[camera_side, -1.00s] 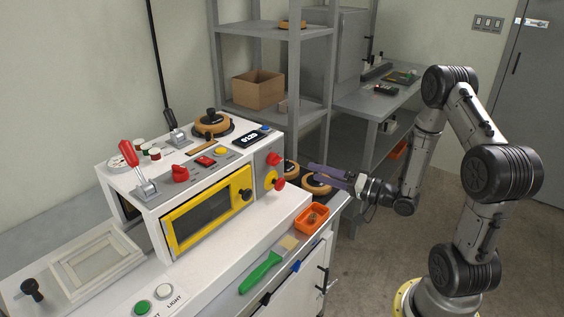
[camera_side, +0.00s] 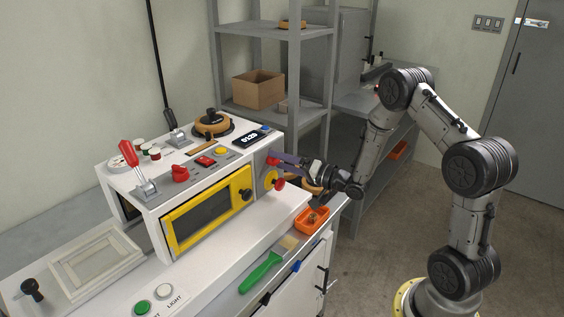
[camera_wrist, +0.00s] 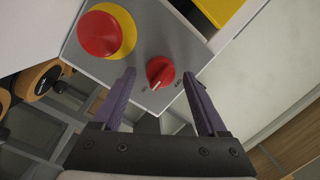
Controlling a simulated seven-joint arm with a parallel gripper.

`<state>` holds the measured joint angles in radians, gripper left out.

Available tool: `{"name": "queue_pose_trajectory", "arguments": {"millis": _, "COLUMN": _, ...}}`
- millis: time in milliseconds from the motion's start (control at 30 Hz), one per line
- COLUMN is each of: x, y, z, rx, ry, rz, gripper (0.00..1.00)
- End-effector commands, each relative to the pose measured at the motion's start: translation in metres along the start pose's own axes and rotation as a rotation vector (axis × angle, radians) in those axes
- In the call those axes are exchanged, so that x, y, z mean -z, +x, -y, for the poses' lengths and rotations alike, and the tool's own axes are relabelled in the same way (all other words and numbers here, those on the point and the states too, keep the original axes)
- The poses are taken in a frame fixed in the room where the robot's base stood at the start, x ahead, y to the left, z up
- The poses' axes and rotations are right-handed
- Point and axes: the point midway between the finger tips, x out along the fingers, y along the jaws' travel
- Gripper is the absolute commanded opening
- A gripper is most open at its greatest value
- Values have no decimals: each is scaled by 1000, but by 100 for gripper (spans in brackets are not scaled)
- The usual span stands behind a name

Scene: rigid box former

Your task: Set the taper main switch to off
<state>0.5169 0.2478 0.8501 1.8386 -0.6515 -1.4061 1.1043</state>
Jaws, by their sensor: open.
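A small red rotary knob (camera_wrist: 160,72) sits on the grey side panel (camera_wrist: 145,40) of the machine. Its white pointer line points down and slightly left in the wrist view, near small dark labels I cannot read. The knob also shows in the side view (camera_side: 272,160) at the panel's upper part. My gripper (camera_wrist: 160,82) is open, with its purple fingers on either side of the knob in the wrist view. In the side view my gripper (camera_side: 283,165) is close to the panel; I cannot tell whether it touches.
A red mushroom button (camera_wrist: 99,33) on a yellow base is beside the knob. An orange tray (camera_side: 312,220) and a green-handled brush (camera_side: 262,272) lie below on the bench. Tape rolls (camera_wrist: 38,80) are near the panel. The floor at right is clear.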

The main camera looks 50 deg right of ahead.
Motion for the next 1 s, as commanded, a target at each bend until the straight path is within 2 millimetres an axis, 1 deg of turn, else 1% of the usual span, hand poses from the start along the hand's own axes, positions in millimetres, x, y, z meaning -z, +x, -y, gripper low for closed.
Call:
{"name": "queue_pose_trajectory", "arguments": {"millis": 67, "x": 0, "y": 0, "z": 0, "rx": 0, "ry": 0, "rz": 0, "gripper": 75}}
{"name": "queue_pose_trajectory", "arguments": {"millis": 100, "x": 0, "y": 0, "z": 0, "rx": 0, "ry": 0, "rz": 0, "gripper": 72}}
{"name": "queue_pose_trajectory", "arguments": {"millis": 167, "x": 0, "y": 0, "z": 0, "rx": 1, "ry": -1, "rz": 0, "gripper": 61}}
{"name": "queue_pose_trajectory", "arguments": {"millis": 200, "x": 0, "y": 0, "z": 0, "rx": 1, "ry": -1, "rz": 0, "gripper": 54}}
{"name": "queue_pose_trajectory", "arguments": {"millis": 267, "x": 0, "y": 0, "z": 0, "rx": 1, "ry": -1, "rz": 0, "gripper": 43}}
{"name": "queue_pose_trajectory", "arguments": {"millis": 300, "x": 0, "y": 0, "z": 0, "rx": 1, "ry": -1, "rz": 0, "gripper": 36}}
{"name": "queue_pose_trajectory", "arguments": {"millis": 367, "x": 0, "y": 0, "z": 0, "rx": 1, "ry": -1, "rz": 0, "gripper": 25}}
{"name": "queue_pose_trajectory", "arguments": {"millis": 500, "x": 0, "y": 0, "z": 0, "rx": 1, "ry": -1, "rz": 0, "gripper": 0}}
{"name": "queue_pose_trajectory", "arguments": {"millis": 767, "x": 0, "y": 0, "z": 0, "rx": 0, "ry": -15, "rz": 1, "gripper": 0}}
{"name": "queue_pose_trajectory", "arguments": {"millis": 1000, "x": 1, "y": 0, "z": 2, "rx": -8, "ry": -107, "rz": 6, "gripper": 0}}
